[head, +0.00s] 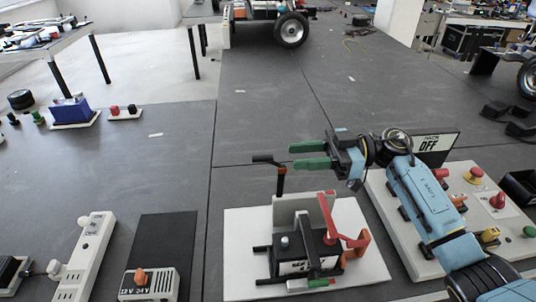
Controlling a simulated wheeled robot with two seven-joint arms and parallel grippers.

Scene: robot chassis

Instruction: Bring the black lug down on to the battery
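The battery (296,264) is a black block with a white label. It sits in a grey holder on a white base plate (378,270). The black lug (265,158) appears to be the flat black piece raised on a dark and orange stem behind the battery's left side. A red lug arm (345,238) reaches over the battery's right side. My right gripper (293,156) comes in from the right with two green fingers apart and nothing visible between them. Its fingertips are just right of the black lug in the picture, apart from it. My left gripper is not in view.
A white panel (455,195) with red, yellow and green buttons and an OFF sign (436,146) stands right, under my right arm. A power strip (80,260) and a black mat (160,250) lie left. A blue block (71,111) stands far left. The middle floor is clear.

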